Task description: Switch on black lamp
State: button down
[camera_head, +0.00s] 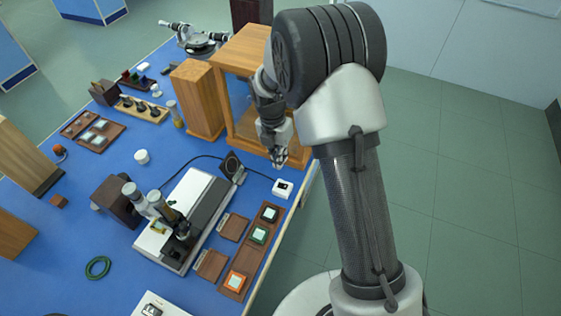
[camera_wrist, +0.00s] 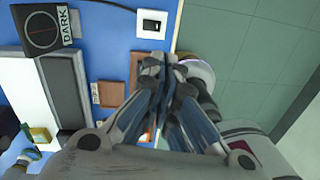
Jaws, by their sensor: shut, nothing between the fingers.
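My gripper (camera_head: 278,158) points down with its fingers together and empty, above the bench's right edge near a white switch box. In the wrist view its fingertips (camera_wrist: 153,62) show just below that box. The white switch box (camera_head: 283,188) has a dark rocker on top; it also shows in the wrist view (camera_wrist: 153,24). A dark cord runs from it leftward behind the long grey instrument. A black square unit (camera_head: 232,166) with a round ring stands near the switch box; in the wrist view it (camera_wrist: 45,28) bears the word DARK. I cannot tell for sure which thing is the black lamp.
The long instrument with eyepieces (camera_head: 180,222) stands left of the switch box. A brown tray with coloured square samples (camera_head: 248,275) lies along the bench's edge. A wooden frame cabinet (camera_head: 243,130) stands behind my gripper. Green floor (camera_head: 460,180) lies to the right.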

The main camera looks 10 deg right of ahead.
aim_at(285, 191)
jog(key=shift+w+f+n, duration=0.55)
jog(key=shift+f+n, duration=0.05)
jog(key=shift+f, duration=0.15)
jog(key=shift+s+a, duration=0.1)
jog(key=f+b, duration=0.1)
jog(key=f, duration=0.3)
jog(key=d+f, duration=0.1)
jog(key=f, duration=0.4)
jog(key=s+f+b, duration=0.1)
jog(key=f, duration=0.3)
jog(key=shift+d+f+b, duration=0.2)
jog(key=shift+f+b, duration=0.05)
jog(key=shift+b, duration=0.1)
jog(key=shift+f, duration=0.2)
jog(key=shift+s+d+f, duration=0.1)
jog(key=shift+d+f, duration=0.05)
jog(key=shift+f, duration=0.25)
